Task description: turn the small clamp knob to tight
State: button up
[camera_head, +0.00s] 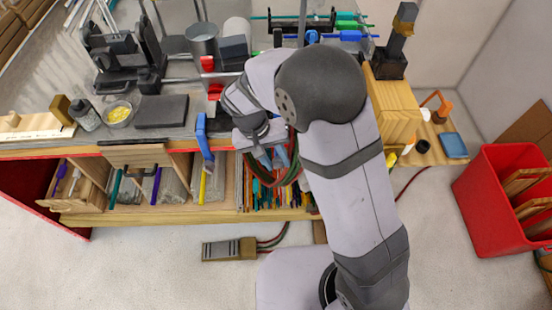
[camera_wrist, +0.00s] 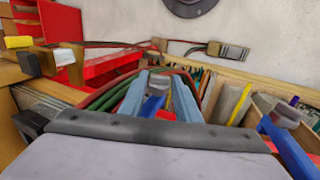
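My gripper (camera_head: 273,157) is at the front edge of the bench, pointing down. In the wrist view my gripper's (camera_wrist: 160,88) two pale blue fingers stand apart on either side of a grey clamp knob (camera_wrist: 160,82) with a blue clamp bar (camera_wrist: 152,105) behind it. I cannot tell whether the fingers touch the knob or how tight it is. In the head view my wrist hides this clamp. A larger blue clamp (camera_head: 203,140) hangs on the bench edge to the left; its grey knob (camera_wrist: 286,113) shows in the wrist view.
Under the bench top are compartments with coloured rods (camera_head: 270,190). Red and green hoses (camera_wrist: 105,95) pass close beside my gripper. A foot pedal (camera_head: 229,249) lies on the floor and a red bin (camera_head: 490,205) stands at the right. The bench top holds a dark block (camera_head: 161,111) and a metal cup (camera_head: 202,40).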

jog(key=shift+d+r+y, duration=0.1)
jog(key=shift+y, duration=0.3)
jog(key=shift+d+y, duration=0.2)
jog(key=shift+y, duration=0.3)
jog(key=shift+w+d+y, duration=0.1)
jog(key=shift+d+y, duration=0.2)
jog(key=shift+y, duration=0.8)
jog(key=y+b, duration=0.2)
jog(key=b, duration=0.1)
jog(key=shift+d+f+y, duration=0.35)
jog(key=shift+y, duration=0.05)
jog(key=y+b, duration=0.1)
jog(key=b, duration=0.2)
jog(key=shift+d+y, duration=0.2)
jog(key=shift+y, duration=0.2)
jog(key=shift+r+y+b, duration=0.1)
jog(key=shift+y+b, duration=0.3)
jog(key=shift+b, duration=0.2)
jog(key=shift+r, duration=0.1)
jog(key=o, duration=1)
